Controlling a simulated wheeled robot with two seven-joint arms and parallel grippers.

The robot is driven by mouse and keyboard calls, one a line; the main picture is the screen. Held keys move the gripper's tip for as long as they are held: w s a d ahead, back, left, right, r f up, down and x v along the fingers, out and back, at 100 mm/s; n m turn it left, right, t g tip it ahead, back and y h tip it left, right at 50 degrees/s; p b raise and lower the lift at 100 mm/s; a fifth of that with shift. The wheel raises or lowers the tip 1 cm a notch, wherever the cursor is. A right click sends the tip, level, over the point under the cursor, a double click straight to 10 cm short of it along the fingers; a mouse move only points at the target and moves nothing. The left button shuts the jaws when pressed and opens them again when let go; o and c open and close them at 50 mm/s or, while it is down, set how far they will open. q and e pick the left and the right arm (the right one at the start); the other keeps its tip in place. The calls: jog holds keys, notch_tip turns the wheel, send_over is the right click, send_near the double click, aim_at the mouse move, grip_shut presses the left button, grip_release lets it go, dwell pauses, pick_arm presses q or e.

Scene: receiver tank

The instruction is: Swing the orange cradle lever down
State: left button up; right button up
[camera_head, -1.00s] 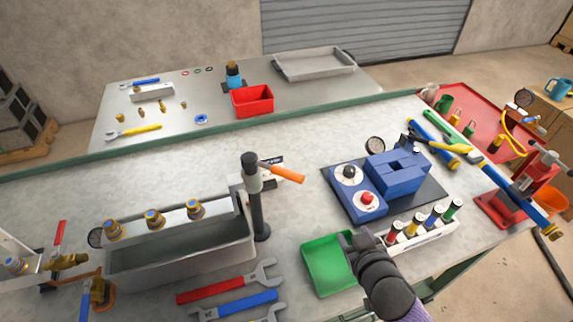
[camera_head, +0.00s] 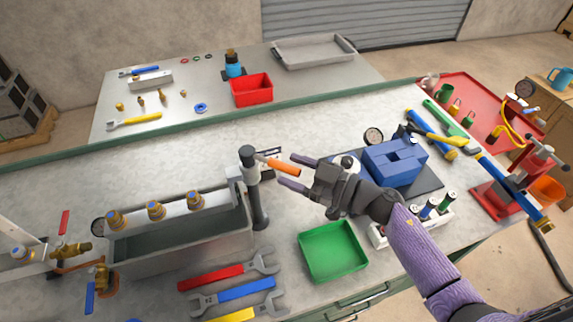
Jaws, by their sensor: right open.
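The orange cradle lever (camera_head: 283,167) sticks out to the right from the top of a dark upright post (camera_head: 254,190) at the right end of the grey tank (camera_head: 180,245). The lever lies roughly level, tilted slightly down toward its free end. My right gripper (camera_head: 283,173) is open, its two fingers pointing left toward the lever's free end, one finger on the far side and one on the near side in the picture. I cannot tell whether either finger touches the lever. My left gripper is not in view.
A green tray (camera_head: 333,250) lies below my right gripper. Red and blue wrenches (camera_head: 230,292) lie in front of the tank. The bench behind the post is mostly clear.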

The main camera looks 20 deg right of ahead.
jog(key=shift+x, duration=1)
grip_shut()
dwell(0.7)
